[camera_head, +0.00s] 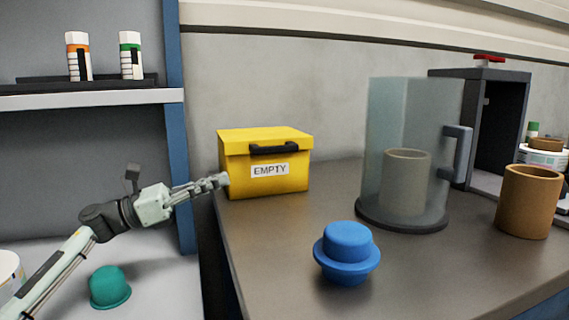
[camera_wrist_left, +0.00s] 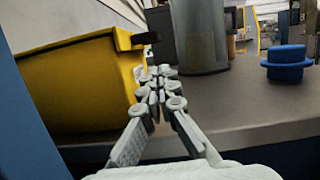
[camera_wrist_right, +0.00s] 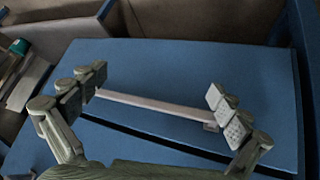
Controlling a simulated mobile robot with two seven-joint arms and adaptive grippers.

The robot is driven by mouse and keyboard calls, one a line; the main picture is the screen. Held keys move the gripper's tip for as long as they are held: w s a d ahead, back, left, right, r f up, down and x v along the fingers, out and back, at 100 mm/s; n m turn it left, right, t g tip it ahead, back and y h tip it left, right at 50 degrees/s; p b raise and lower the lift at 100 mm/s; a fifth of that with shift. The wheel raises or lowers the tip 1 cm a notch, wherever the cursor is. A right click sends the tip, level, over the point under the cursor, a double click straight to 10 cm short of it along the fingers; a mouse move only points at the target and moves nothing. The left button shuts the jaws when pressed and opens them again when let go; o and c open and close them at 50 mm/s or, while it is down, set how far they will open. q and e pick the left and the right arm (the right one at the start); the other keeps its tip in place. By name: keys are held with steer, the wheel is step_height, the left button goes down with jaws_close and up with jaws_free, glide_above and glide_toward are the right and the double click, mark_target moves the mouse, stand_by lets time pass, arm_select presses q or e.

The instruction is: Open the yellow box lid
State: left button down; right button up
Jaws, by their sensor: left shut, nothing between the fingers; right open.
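The yellow box (camera_head: 264,181) stands at the left end of the brown counter, with an "EMPTY" label on its front. Its yellow lid (camera_head: 262,134) is down, with a black handle (camera_head: 273,149) at the front. My left gripper (camera_head: 222,180) is shut and empty, at the box's lower left corner. In the left wrist view, the left gripper (camera_wrist_left: 158,75) is beside the box (camera_wrist_left: 75,85), near the black handle (camera_wrist_left: 143,39); whether it touches cannot be told. My right gripper (camera_wrist_right: 155,90) is open in the right wrist view, facing a blue drawer front with a pale handle bar.
A blue knobbed object (camera_head: 347,252) stands on the counter (camera_head: 275,240) right of the box. Behind it is a clear cover (camera_head: 390,120) around a grey cylinder, and a brown cylinder (camera_head: 528,202) is far right. A blue post (camera_head: 179,130) rises left of the box.

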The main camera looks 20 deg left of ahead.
mark_target(263, 140)
arm_select(q)
steer(key=shift+w+d+r, duration=0.1)
steer(key=shift+w, duration=0.05)
steer(key=shift+w+d+r, duration=0.1)
steer(key=shift+d+r, duration=0.05)
steer(key=p+x, duration=0.2)
steer(key=x, duration=0.6)
steer(key=shift+d, duration=0.1)
steer(key=shift+w+d, duration=0.25)
steer(key=shift+d, duration=0.3)
arm_select(e)
steer(key=s+d+f+m+g+h, duration=0.1)
steer(key=s+d+f+g, duration=0.2)
steer(key=s+d, duration=0.3)
steer(key=shift+s+f+g+h, duration=0.25)
steer(key=shift+s+g+h, duration=0.15)
steer(key=shift+s+g, duration=0.3)
arm_select(q)
steer(key=shift+r, duration=0.2)
arm_select(e)
steer(key=shift+r, duration=0.1)
